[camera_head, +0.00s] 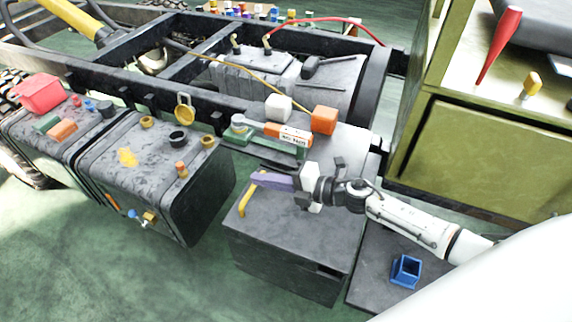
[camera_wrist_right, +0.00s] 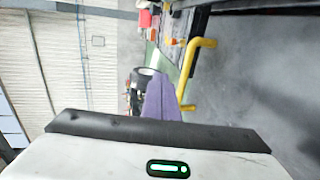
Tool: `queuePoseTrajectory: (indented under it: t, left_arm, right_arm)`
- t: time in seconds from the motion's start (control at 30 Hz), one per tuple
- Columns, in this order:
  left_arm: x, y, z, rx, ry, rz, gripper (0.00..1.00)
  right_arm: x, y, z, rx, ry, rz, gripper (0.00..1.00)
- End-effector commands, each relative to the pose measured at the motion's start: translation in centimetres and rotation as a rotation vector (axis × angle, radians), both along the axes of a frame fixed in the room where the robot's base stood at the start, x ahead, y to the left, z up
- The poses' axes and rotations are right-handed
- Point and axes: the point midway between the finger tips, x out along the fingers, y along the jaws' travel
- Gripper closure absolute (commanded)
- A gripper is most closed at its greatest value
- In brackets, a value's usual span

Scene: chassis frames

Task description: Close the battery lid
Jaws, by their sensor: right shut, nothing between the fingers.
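The grey battery box (camera_head: 285,255) stands in the middle of the head view. Its flat grey lid (camera_head: 290,215) appears to lie level on top; I cannot tell whether it is fully seated. A yellow handle (camera_head: 247,196) is at the lid's left edge. My right gripper (camera_head: 262,180) has purple fingers, is shut and empty, and is over the far-left part of the lid, close to the handle. In the right wrist view the purple fingers (camera_wrist_right: 161,100) point just left of the yellow handle (camera_wrist_right: 187,72); contact is unclear. My left gripper is not in view.
A dark tank (camera_head: 155,180) with small caps on top stands left of the box across a gap. An orange cube (camera_head: 323,120) and a white cube (camera_head: 278,107) sit behind the gripper. A blue holder (camera_head: 406,270) is at the lower right. An olive cabinet (camera_head: 485,160) stands right.

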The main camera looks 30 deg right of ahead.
Motion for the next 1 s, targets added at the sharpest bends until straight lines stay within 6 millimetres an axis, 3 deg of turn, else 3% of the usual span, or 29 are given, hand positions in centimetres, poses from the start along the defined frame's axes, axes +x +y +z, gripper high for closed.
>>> queuePoseTrajectory:
  t: [0.03, 0.07, 0.4, 0.6, 0.87, 1.0]
  left_arm:
    - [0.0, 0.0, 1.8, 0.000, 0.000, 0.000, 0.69]
    - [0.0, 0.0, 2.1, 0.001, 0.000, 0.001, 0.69]
    - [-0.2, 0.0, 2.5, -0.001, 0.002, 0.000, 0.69]
    - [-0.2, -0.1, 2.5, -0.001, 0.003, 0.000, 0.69]
    - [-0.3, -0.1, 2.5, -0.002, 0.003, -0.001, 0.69]
    - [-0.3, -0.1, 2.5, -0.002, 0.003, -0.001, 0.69]
  right_arm:
    - [-0.6, -0.8, 1.4, -0.009, 0.007, 0.003, 1.00]
    - [-1.0, -1.1, 1.8, -0.011, 0.008, 0.005, 1.00]
    - [-4.1, -3.8, 7.0, -0.016, 0.011, 0.007, 1.00]
    - [-4.8, -4.4, 8.4, -0.014, 0.013, 0.008, 1.00]
    - [-4.9, -4.3, 8.8, -0.002, 0.013, -0.002, 1.00]
    - [-4.3, -3.5, 9.9, 0.109, 0.021, -0.122, 1.00]
